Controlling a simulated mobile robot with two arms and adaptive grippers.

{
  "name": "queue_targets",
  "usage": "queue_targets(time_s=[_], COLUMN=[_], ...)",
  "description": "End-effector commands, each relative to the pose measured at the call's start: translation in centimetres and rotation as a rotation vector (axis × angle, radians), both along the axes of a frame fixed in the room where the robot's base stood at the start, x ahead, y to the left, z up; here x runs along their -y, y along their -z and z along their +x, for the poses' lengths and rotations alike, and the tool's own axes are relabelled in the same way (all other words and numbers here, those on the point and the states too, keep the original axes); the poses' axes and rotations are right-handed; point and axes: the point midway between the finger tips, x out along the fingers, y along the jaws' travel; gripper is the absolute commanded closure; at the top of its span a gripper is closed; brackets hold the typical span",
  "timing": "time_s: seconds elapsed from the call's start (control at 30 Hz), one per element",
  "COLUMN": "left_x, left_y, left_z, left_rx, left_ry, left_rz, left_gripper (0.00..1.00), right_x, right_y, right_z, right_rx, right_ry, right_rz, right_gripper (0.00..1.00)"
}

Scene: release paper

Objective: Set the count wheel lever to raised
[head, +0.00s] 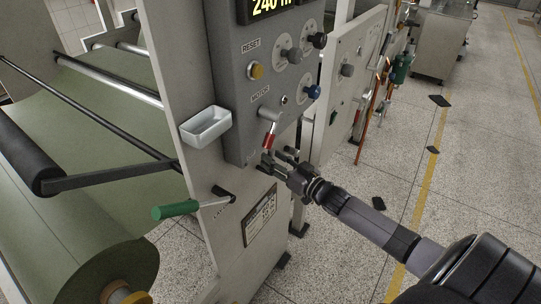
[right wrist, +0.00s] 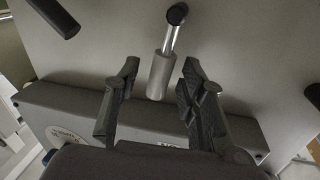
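A short metal lever with a grey sleeve (right wrist: 159,75) and a dark end shows in the right wrist view, beyond and between the open fingers of my right gripper (right wrist: 157,92). A gap shows on both sides of it. In the head view my right gripper (head: 280,162) is at the lower edge of the grey control box, just below a red-sleeved lever (head: 269,137). The fingers hide what is right behind them. No readable label shows which lever is the count wheel lever. My left gripper is not in view.
The grey control box (head: 240,90) has knobs and a yellow button (head: 257,70). A white tray (head: 206,126) and a green-handled lever (head: 176,209) are to the left. A large green paper roll (head: 85,265) is at the lower left. Open floor is to the right.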

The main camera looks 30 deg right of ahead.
Motion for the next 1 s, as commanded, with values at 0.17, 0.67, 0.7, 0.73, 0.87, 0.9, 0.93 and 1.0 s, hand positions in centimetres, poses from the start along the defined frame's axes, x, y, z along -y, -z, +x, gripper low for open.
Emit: queue_targets(time_s=[0.17, 0.67, 0.7, 0.73, 0.87, 0.9, 0.93, 1.0], left_x=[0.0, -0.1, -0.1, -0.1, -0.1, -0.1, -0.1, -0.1], left_y=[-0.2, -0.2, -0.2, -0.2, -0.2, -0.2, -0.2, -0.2], left_z=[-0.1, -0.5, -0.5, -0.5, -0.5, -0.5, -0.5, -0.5], left_rx=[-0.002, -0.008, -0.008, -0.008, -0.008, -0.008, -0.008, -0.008], left_ry=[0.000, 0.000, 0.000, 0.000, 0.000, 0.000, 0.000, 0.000], left_rz=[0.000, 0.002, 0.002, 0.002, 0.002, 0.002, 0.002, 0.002], left_gripper=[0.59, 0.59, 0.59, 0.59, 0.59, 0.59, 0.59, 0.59], right_x=[-0.3, -0.4, -0.4, -0.4, -0.4, -0.4, -0.4, -0.4], right_y=[-0.1, 0.0, 0.0, 0.0, 0.0, 0.0, 0.0, 0.0], right_z=[1.6, 1.9, 1.9, 1.9, 1.9, 1.9, 1.9, 1.9], right_rx=[0.000, -0.001, 0.000, 0.000, 0.000, 0.000, 0.000, 0.000], right_ry=[0.000, -0.001, 0.000, 0.000, -0.001, -0.001, -0.001, -0.001], right_rz=[-0.001, -0.001, -0.001, -0.001, -0.001, -0.001, -0.001, -0.001], right_gripper=[0.62, 0.70, 0.73, 0.75, 0.83, 0.86, 0.88, 0.93])
